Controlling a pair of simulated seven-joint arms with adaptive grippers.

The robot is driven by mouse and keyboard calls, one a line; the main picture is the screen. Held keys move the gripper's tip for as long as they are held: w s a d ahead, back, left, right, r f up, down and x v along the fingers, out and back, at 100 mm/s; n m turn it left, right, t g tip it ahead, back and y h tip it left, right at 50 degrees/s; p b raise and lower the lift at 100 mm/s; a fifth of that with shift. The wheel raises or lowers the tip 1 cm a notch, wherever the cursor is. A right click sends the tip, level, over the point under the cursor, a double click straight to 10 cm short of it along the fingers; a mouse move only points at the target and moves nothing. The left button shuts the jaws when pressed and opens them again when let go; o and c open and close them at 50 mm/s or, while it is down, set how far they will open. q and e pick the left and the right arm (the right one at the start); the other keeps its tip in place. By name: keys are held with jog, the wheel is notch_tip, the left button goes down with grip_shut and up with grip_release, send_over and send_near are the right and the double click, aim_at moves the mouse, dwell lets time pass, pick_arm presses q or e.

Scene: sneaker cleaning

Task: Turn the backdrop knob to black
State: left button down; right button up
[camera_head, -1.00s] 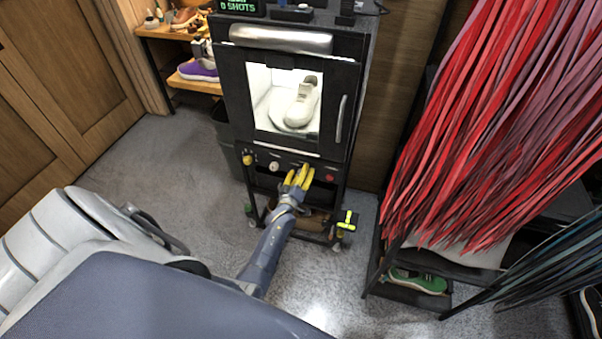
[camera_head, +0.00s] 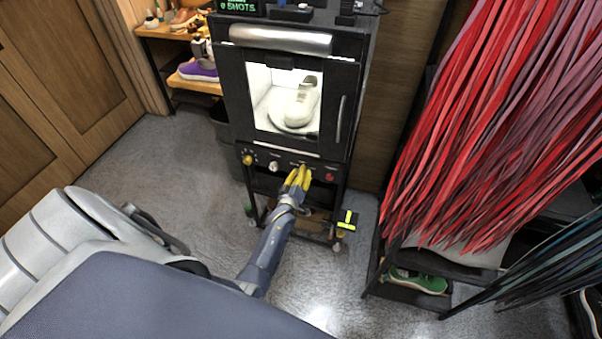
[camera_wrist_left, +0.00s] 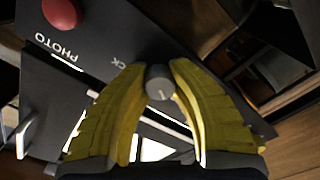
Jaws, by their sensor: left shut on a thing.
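The black photo booth (camera_head: 345,75) stands upright in the head view, with a row of controls below its window. My left gripper (camera_head: 299,178) has its yellow fingers at this panel, between a silver knob (camera_head: 273,166) and the red button (camera_head: 330,177). In the left wrist view the fingers are closed on both sides of a small grey knob (camera_wrist_left: 158,84). Letters "CK" show on the panel beside it; the rest of that label is hidden. My right gripper is not in view.
A white shoe (camera_head: 296,103) sits inside the lit booth. A yellow knob (camera_head: 247,159) is at the panel's left end. Red hanging strips (camera_head: 480,130) fill the right side. A shelf with shoes (camera_head: 150,31) is at the back left. Floor is clear at the left.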

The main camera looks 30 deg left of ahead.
pick_arm(q)
jog(key=shift+r, duration=0.1)
jog(key=m, duration=0.6)
jog(key=shift+r, duration=0.1)
jog(key=m, duration=0.6)
jog(key=shift+w, duration=0.1)
jog(key=m, duration=0.5)
jog(key=shift+d+m, duration=0.1)
jog(key=shift+m, duration=0.3)
jog(key=m, duration=0.6)
jog(key=shift+w+d, duration=0.1)
jog(key=shift+d, duration=0.1)
